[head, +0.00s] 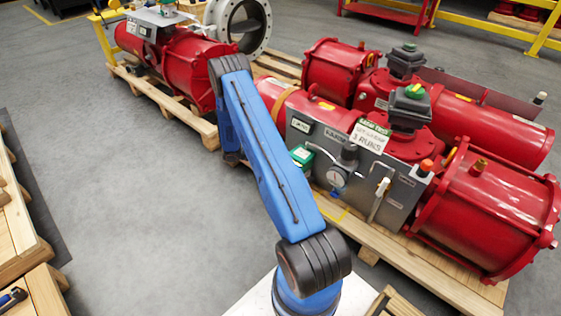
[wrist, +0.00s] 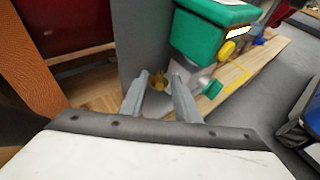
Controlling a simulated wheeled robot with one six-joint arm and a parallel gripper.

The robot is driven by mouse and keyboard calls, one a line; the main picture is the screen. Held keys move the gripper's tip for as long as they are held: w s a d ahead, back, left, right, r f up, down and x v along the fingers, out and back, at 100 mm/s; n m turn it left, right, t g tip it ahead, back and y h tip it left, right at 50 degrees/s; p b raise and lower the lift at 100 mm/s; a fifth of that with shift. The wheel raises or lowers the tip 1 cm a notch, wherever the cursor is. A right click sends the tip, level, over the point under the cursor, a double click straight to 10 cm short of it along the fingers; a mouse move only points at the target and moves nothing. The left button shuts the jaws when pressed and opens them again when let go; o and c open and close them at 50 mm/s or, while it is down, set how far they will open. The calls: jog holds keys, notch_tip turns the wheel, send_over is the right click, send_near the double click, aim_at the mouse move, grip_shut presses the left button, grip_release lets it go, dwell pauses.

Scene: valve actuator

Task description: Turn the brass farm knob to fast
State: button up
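The small brass knob (wrist: 158,80) shows in the wrist view, low beside the grey panel (wrist: 142,35). My gripper (wrist: 160,78) has its two grey fingers apart, one on each side of the knob. I see no clear contact between the fingers and the knob. The knob's marks and setting are too small to read. In the head view my blue arm reaches toward the left end of the panel (head: 325,143), and my gripper and the knob are hidden there.
A green box (wrist: 208,32) with a yellow knob (wrist: 228,50) sits close right of my fingers; the green box also shows in the head view (head: 302,156). Red cylinders (head: 500,215) rest on a wooden pallet (head: 415,262). Grey floor at left is clear.

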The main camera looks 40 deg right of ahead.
jog(key=shift+c, duration=0.6)
grip_shut()
jog(key=n+t, duration=0.1)
jog(key=n+t+h, duration=0.1)
jog(key=s+n+t+h, duration=0.1)
jog(key=shift+a+n+t, duration=0.25)
jog(key=shift+n+t, duration=0.05)
jog(key=n+t, duration=0.2)
jog(key=s+n+t, duration=0.1)
jog(key=t, duration=0.1)
jog(key=n+t, duration=0.2)
jog(key=shift+s+n, duration=0.3)
jog(key=shift+t, duration=0.4)
jog(key=shift+o, duration=0.6)
grip_release()
